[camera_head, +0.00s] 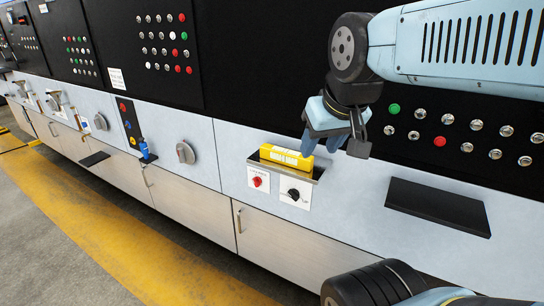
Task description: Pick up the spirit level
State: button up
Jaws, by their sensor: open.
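The spirit level (286,157) is a yellow bar with pale markings. The far finger is partly hidden.
A black shelf (437,206) juts out at the right. A round grey knob (185,152) and a blue-handled switch (146,150) are to the left. Clear floor with a yellow stripe (120,235) lies in front.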

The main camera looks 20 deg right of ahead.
aim_at(288, 158)
jog(key=u, duration=0.65)
jog(key=k, duration=1.55)
jog(key=z, duration=0.5)
jog(key=i, duration=1)
jog(key=u, duration=0.1)
